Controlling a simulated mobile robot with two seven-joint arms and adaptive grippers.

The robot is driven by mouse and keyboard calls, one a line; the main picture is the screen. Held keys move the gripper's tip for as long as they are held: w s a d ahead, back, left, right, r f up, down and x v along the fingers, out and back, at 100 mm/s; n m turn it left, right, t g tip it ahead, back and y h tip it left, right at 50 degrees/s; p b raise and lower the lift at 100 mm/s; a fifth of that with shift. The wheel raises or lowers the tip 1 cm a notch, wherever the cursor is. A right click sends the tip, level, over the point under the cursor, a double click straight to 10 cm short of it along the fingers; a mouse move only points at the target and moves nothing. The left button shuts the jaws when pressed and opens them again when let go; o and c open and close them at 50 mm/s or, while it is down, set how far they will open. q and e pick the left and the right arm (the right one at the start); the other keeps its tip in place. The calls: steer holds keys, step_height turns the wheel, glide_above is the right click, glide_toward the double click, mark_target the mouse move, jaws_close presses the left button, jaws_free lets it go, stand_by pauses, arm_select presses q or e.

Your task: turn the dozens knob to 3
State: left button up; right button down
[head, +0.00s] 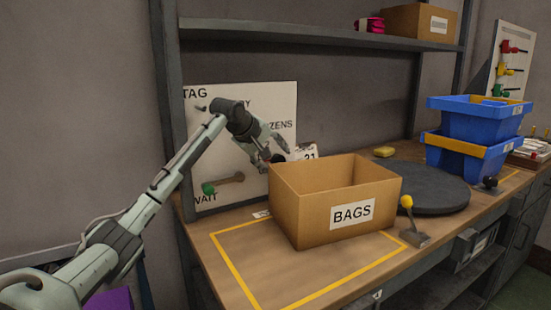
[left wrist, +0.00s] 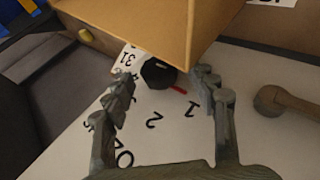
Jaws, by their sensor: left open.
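The dozens knob (left wrist: 158,73) is a dark round knob with a red pointer, seen in the left wrist view. The pointer slants to the lower right, toward the printed 1 (left wrist: 190,109). A printed 2 (left wrist: 153,122) is farther left on the white board (head: 222,140). My left gripper (left wrist: 163,82) is open, its fingers on either side of the knob with gaps; I cannot tell whether they reach its depth. In the head view my left gripper (head: 271,153) is in front of the board and largely hides the knob. My right gripper is not in view.
A cardboard box marked BAGS (head: 300,215) stands close below and right of the gripper. A green-ended lever (head: 222,185) is on the board's lower left. A dark turntable (head: 440,195), blue bins (head: 480,125) and a yellow-topped lever (head: 408,215) are to the right.

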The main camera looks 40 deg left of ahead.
arm_select(q)
steer(key=shift+w+f, duration=0.4)
steer(key=shift+w, duration=0.15)
steer(key=c, duration=1.2)
steer(key=shift+o, duration=0.2)
steer(key=shift+g, duration=0.4)
steer(key=shift+w+r+g+y, duration=0.2)
steer(key=shift+g+y, duration=0.2)
steer(key=shift+g, duration=0.5)
steer(key=shift+w+d+m+g+y, duration=0.1)
steer(key=shift+m+g+y, duration=0.55)
steer(key=shift+g, duration=1.25)
steer(key=shift+f, duration=0.1)
